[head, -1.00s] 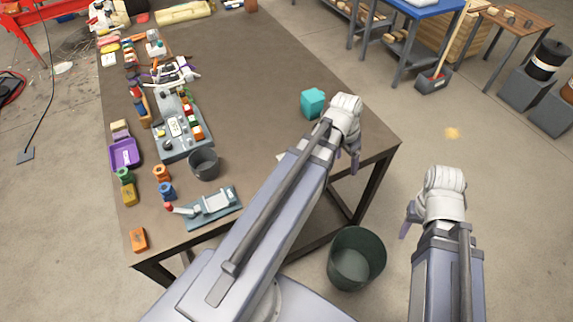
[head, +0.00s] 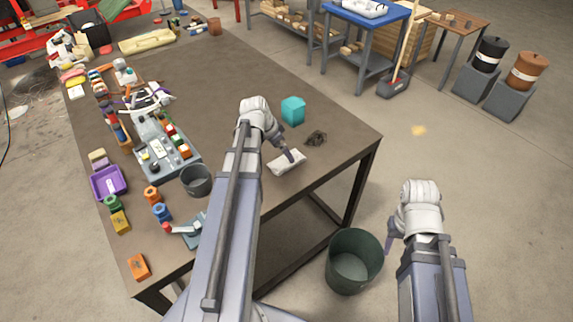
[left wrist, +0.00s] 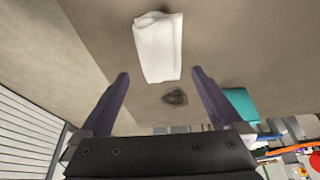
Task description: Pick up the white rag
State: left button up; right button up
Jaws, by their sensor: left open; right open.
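The white rag (head: 290,163) lies folded flat on the brown table near its front right edge. It also shows in the left wrist view (left wrist: 158,48), beyond the fingertips. My left gripper (head: 292,155) is just above the rag in the head view, its finger covering part of the rag's far edge. In the left wrist view my left gripper (left wrist: 160,74) is open with nothing held between its fingers. My right gripper (head: 391,238) hangs off the table, right of the dark green bin, open; its fingertips show only partly.
A dark crumpled patch (head: 316,138) and a teal block (head: 293,110) lie behind the rag. A grey cup (head: 196,180), a purple tray (head: 108,183) and several small parts crowd the table's left side. The dark green bin (head: 354,262) stands on the floor before the table.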

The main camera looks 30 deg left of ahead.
aim_at(286, 159)
pick_arm(q)
jog(key=shift+b+x, duration=2.5)
jog(key=shift+x, duration=0.45)
jog(key=shift+s+a, duration=0.15)
jog(key=shift+a, duration=0.05)
jog(key=c, duration=1.2)
